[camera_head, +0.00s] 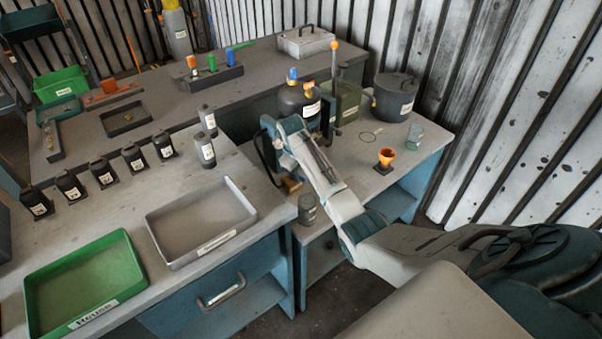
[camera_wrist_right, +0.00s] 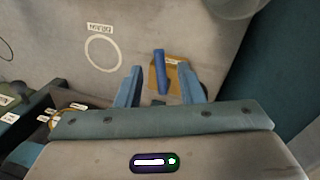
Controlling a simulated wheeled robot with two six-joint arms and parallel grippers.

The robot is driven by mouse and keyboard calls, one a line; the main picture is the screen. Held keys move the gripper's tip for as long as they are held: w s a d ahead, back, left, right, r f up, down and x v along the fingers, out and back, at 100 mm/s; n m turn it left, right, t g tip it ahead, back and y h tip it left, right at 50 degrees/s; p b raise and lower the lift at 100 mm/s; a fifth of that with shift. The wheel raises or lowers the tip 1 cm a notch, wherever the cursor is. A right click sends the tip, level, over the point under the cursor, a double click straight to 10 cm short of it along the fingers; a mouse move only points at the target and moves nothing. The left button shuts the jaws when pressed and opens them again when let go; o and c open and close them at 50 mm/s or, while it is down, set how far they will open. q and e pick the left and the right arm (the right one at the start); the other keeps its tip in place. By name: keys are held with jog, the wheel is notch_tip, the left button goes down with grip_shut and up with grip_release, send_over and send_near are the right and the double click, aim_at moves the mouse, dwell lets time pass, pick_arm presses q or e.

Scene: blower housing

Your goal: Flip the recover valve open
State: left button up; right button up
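In the right wrist view, a blue lever (camera_wrist_right: 161,74) stands on a brass-coloured valve block (camera_wrist_right: 174,76) on the grey bench top. I take this to be the recover valve; its small label is not readable. My right gripper (camera_wrist_right: 159,72) is open, with one blue finger on each side of the lever. I cannot tell whether either finger touches it. In the head view, my right gripper (camera_head: 284,172) reaches down at the bench's front edge, and a bit of the brass block (camera_head: 292,185) shows beside it. My arm hides the lever there. My left gripper is not in view.
A dark tank (camera_head: 297,106) with blue and yellow knobs stands behind my right wrist. A grey jar (camera_head: 307,208) is near the front edge.

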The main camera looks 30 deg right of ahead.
jog(key=shift+d+f, duration=0.1)
jog(key=shift+f, duration=0.5)
jog(key=shift+d+f, duration=0.1)
jog(key=shift+f, duration=0.35)
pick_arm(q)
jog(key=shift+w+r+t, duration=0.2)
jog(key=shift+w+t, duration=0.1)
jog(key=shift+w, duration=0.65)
pick_arm(e)
grip_shut()
jog(key=shift+a+r+m+p, duration=0.3)
jog(key=shift+m+p, duration=0.2)
jog(key=shift+p, duration=0.45)
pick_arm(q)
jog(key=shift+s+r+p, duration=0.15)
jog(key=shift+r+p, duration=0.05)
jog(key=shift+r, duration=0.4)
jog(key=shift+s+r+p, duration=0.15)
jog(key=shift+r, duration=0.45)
pick_arm(e)
jog(key=shift+a+f+m, duration=0.2)
jog(key=shift+f+m, duration=0.1)
jog(key=shift+m, duration=0.4)
